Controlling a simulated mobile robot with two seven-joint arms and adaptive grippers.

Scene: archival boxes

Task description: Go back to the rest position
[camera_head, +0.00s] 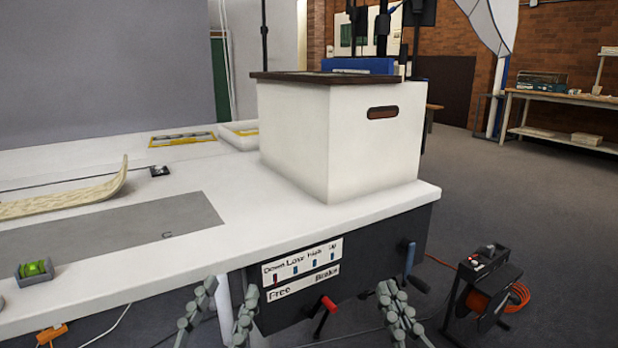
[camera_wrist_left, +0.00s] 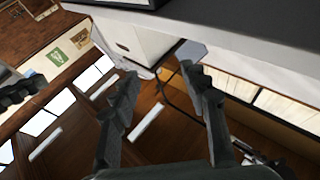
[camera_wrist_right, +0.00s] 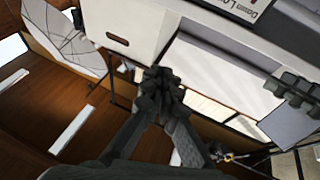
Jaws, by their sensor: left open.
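My left gripper (camera_head: 222,288) is low in front of the table's front edge. Its two fingers stand apart and empty, as the left wrist view (camera_wrist_left: 160,76) also shows. My right gripper (camera_head: 390,290) is low in front of the table's right part. Its fingertips meet in the right wrist view (camera_wrist_right: 161,82), with nothing seen between them. Both grippers are apart from the white archival box (camera_head: 350,135), which stands upright at the table's right end with a dark board on top.
The white table (camera_head: 240,240) has a dark front panel (camera_head: 350,275) with labels and a red handle. A curved pale object (camera_head: 75,200), a green level (camera_head: 35,268) and a grey mat lie on it. A cable reel (camera_head: 485,290) stands on the floor at right.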

